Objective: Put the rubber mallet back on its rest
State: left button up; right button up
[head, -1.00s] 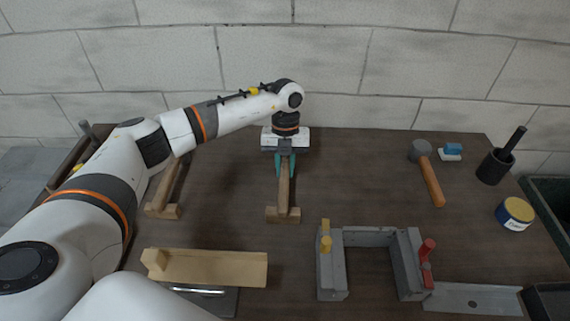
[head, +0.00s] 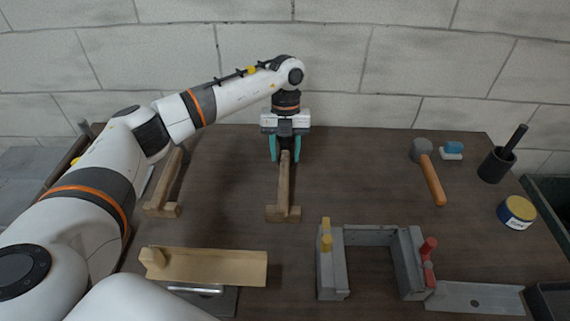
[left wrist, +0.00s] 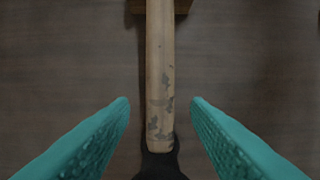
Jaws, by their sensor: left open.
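A pale wooden handle with chipped paint (left wrist: 160,70), seemingly the mallet's, lies lengthwise over a wooden rest with a crosspiece (head: 290,215). At its far end is a dark part (left wrist: 159,165), perhaps the head, mostly cut off in the left wrist view and mostly hidden by my gripper in the head view. The handle (head: 284,180) also shows in the head view. My left gripper (head: 286,158) is open above the far end, its teal fingers on either side of the handle and apart from it. My right gripper is not in view.
A similar wooden rest (head: 163,209) stands to the left. A grey-headed hammer with an orange handle (head: 432,180), a blue-and-white brush (head: 452,151), a dark cup (head: 493,168) and a yellow-lidded tin (head: 517,213) are right. A grey frame (head: 331,275) and a wooden block (head: 215,268) are in front.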

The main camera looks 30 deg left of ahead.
pick_arm(q)
jog(key=b+v, duration=0.1)
jog(key=v, duration=0.6)
jog(key=shift+r, duration=0.35)
